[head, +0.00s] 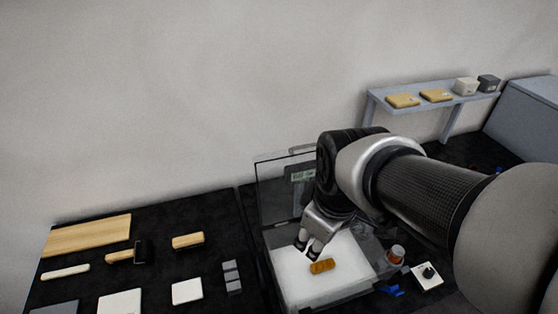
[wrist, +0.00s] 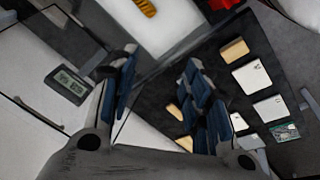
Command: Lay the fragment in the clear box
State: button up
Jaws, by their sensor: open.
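The gilt fragment (head: 321,266), a small ribbed golden-orange piece, lies on the white bed (head: 290,284) inside the clear box (head: 345,291). The box's clear lid (head: 275,200) stands raised at the back. In the wrist view the fragment (wrist: 147,8) is at the top edge, partly cut off, on the white bed (wrist: 172,38). My gripper (head: 308,248) is open and empty above the bed, just behind and left of the fragment, apparently apart from it. Its two blue-padded fingers (wrist: 158,65) are spread in the wrist view, with nothing between them.
A small display (wrist: 68,84) shows by the lid. Left of the box, the dark table holds a wooden board (head: 88,235), brushes (head: 188,240) and white blocks (head: 187,291). Right of it are an orange-capped jar (head: 396,254), blue clips (head: 391,290) and a dial (head: 428,272). A shelf (head: 440,103) stands behind.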

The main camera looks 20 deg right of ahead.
jog(key=s+a+r+m+t, duration=0.1)
jog(key=s+a+r+m, duration=0.2)
jog(key=s+m, duration=0.4)
jog(key=shift+s+r+t, duration=0.15)
jog(key=shift+r+t, duration=0.25)
jog(key=shift+r, duration=0.1)
jog(key=shift+f+b, duration=0.35)
dwell(0.5)
